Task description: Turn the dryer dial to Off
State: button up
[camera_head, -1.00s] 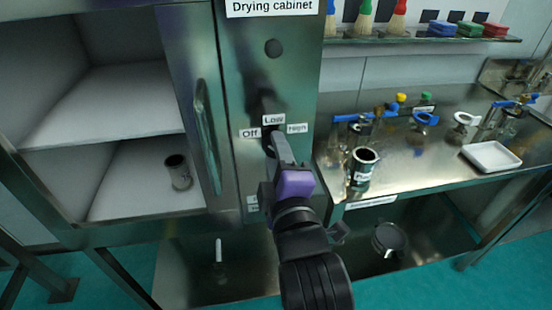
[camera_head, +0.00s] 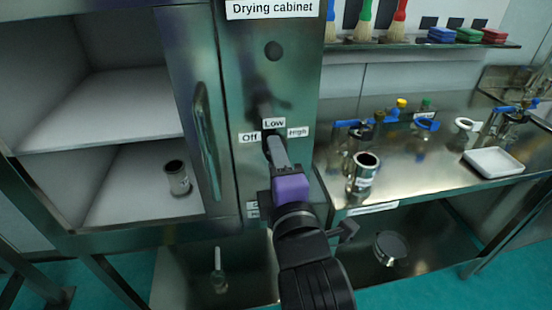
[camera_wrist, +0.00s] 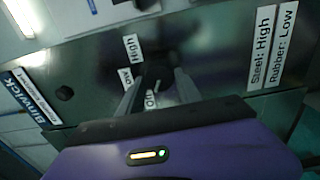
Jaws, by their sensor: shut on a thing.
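The dryer dial (camera_wrist: 158,74) is a dark round knob on the metal front of the drying cabinet (camera_head: 290,80). In the head view my gripper mostly hides it. My gripper (camera_head: 271,145) reaches the panel just below the "Low" label (camera_head: 274,123), between the "Off" label (camera_head: 250,137) and the "High" label (camera_head: 298,132). In the wrist view its two fingers (camera_wrist: 158,84) close on the dial from both sides. A pale mark shows on the dial close to the partly hidden "Off" label (camera_wrist: 151,101); its exact pointing is hard to tell.
The cabinet's door handle (camera_head: 207,140) is left of the dial. A metal cup (camera_head: 178,180) stands in the open compartment. A steel bench at right holds another metal cup (camera_head: 362,172), taps and a white tray (camera_head: 493,162). Brushes hang above.

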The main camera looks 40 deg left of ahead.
jog(key=o, duration=1.3)
jog(key=shift+o, duration=0.2)
jog(key=b+v, duration=0.1)
jog(key=v, duration=0.6)
jog(key=shift+s+d, duration=0.25)
jog(key=shift+s, duration=0.05)
